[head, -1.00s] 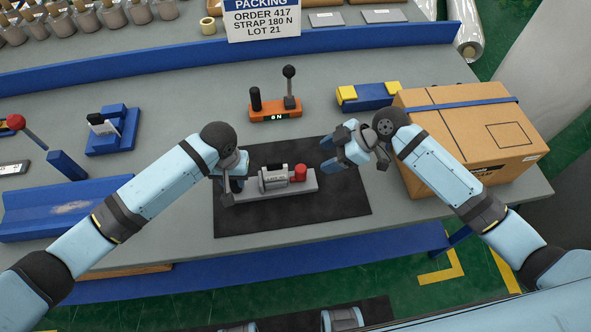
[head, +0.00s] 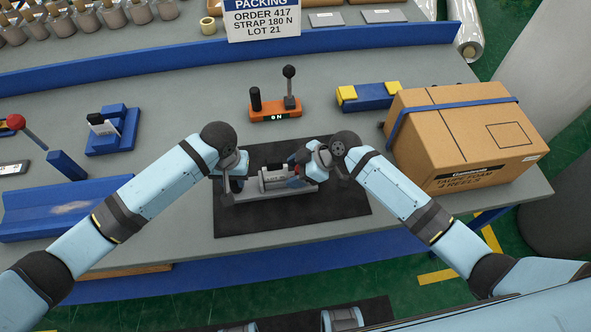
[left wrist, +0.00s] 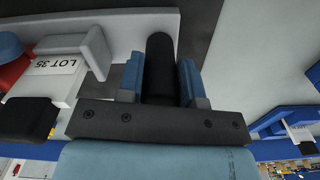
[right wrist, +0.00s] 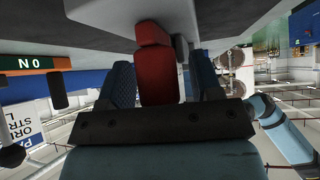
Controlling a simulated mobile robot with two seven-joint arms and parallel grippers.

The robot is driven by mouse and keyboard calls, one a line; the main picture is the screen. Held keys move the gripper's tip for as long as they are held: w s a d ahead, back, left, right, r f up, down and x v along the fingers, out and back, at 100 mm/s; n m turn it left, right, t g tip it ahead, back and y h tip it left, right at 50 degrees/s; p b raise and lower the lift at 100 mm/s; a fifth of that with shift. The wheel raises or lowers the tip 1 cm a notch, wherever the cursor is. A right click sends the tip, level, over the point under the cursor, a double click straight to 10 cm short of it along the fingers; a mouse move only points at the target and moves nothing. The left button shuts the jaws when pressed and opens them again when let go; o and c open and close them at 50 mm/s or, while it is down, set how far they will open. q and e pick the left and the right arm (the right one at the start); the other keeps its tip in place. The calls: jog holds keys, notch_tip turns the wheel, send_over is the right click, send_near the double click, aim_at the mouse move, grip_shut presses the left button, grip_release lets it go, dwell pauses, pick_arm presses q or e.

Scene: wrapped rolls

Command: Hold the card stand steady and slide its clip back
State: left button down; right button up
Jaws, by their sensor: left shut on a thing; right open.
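The card stand (head: 262,191) is a grey base on the black mat, carrying a light block marked LOT 35 (left wrist: 55,68) in the left wrist view. My left gripper (head: 236,182) is shut on the stand's black upright post (left wrist: 160,62) at its left end. The red clip (right wrist: 154,62) stands at the stand's right end. My right gripper (head: 305,166) is open, with its blue fingers on either side of the red clip in the right wrist view; whether they touch it I cannot tell. In the head view the right gripper mostly hides the clip.
The black mat (head: 340,205) lies under the stand. A cardboard box (head: 465,135) is close to my right arm. A blue holder (head: 112,130) stands at left.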

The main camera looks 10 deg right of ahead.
grip_shut()
jog(key=shift+d, duration=1.1)
grip_release()
jog(key=v, duration=1.2)
pick_arm(q)
jog(key=c, duration=0.7)
grip_release()
jog(key=shift+r, duration=0.1)
